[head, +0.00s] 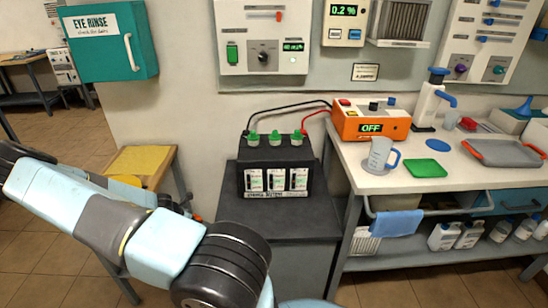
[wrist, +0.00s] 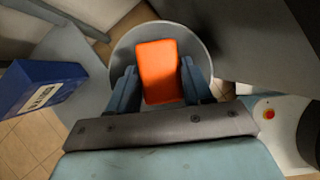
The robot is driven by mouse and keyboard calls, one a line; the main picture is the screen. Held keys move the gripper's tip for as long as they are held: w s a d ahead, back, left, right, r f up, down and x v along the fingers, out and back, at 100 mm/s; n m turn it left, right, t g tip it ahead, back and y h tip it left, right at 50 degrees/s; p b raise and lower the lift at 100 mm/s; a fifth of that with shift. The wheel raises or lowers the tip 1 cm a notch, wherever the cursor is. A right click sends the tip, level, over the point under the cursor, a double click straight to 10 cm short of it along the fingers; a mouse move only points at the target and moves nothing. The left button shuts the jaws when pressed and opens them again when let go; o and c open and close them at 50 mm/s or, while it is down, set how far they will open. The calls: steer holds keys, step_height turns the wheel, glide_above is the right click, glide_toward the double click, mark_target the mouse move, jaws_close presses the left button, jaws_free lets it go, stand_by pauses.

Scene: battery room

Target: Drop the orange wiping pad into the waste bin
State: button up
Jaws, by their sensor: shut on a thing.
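In the wrist view, the orange wiping pad (wrist: 158,58) is between the two dark blue fingers of my gripper (wrist: 158,70). The gripper is shut on it. The round grey waste bin (wrist: 122,48) is behind the pad in this view, its rim showing around the pad and fingers. The pad appears over the bin's opening and hides much of its inside. How high the pad is above the rim cannot be told. The head view shows neither the pad, the bin nor my gripper.
A blue box with a white label (wrist: 42,88) is left of the bin in the wrist view. In the head view, a black battery (head: 276,168) stands on a dark cabinet, and a workbench (head: 465,180) holds a jug, a green pad and a tray. A yellow-topped stand (head: 142,160) is at left.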

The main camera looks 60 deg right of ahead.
steer(key=shift+s+d+f, duration=0.1)
steer(key=shift+d+f, duration=0.05)
steer(key=shift+f, duration=2.2)
steer(key=o, duration=1.2)
steer(key=shift+a+r, duration=0.25)
steer(key=shift+r, duration=0.15)
steer(key=v, duration=1.2)
steer(key=shift+a+r, duration=0.25)
steer(key=shift+r, duration=0.05)
